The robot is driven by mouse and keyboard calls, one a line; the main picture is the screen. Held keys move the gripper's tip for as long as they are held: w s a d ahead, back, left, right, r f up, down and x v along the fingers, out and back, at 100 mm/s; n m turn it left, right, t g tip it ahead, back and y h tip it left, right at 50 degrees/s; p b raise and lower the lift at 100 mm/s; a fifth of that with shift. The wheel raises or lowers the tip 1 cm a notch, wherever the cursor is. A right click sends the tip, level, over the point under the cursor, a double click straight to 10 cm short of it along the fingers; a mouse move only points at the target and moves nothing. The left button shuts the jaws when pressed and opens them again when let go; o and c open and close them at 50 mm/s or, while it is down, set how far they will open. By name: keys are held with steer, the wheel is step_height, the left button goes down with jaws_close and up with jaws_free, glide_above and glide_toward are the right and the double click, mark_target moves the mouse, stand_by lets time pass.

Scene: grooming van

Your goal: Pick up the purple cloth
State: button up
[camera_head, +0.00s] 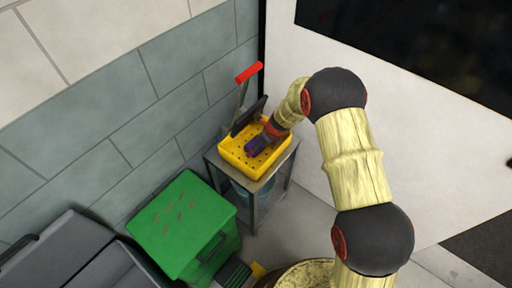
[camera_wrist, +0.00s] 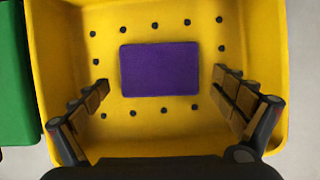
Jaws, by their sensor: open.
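The purple cloth (camera_wrist: 160,69) lies flat as a rectangle on the floor of a yellow tray (camera_wrist: 75,30) with dark holes. In the head view a small part of the cloth (camera_head: 252,146) shows beside my gripper (camera_head: 268,138), which reaches down into the tray (camera_head: 236,160). In the wrist view my gripper (camera_wrist: 160,85) is open and empty, one finger to the left of the cloth and one to the right. Both fingers look apart from the cloth. I cannot tell how high the fingertips are above the tray floor.
The tray stands on a small stand (camera_head: 262,186) against the tiled wall. A red-handled tool (camera_head: 248,73) rises behind the tray. A green box (camera_head: 182,222) stands to the left, with a grey bin (camera_head: 60,255) beyond it. The tray walls surround my fingers.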

steer(key=shift+r, duration=0.1)
steer(key=shift+c, duration=0.3)
steer(key=c, duration=1.1)
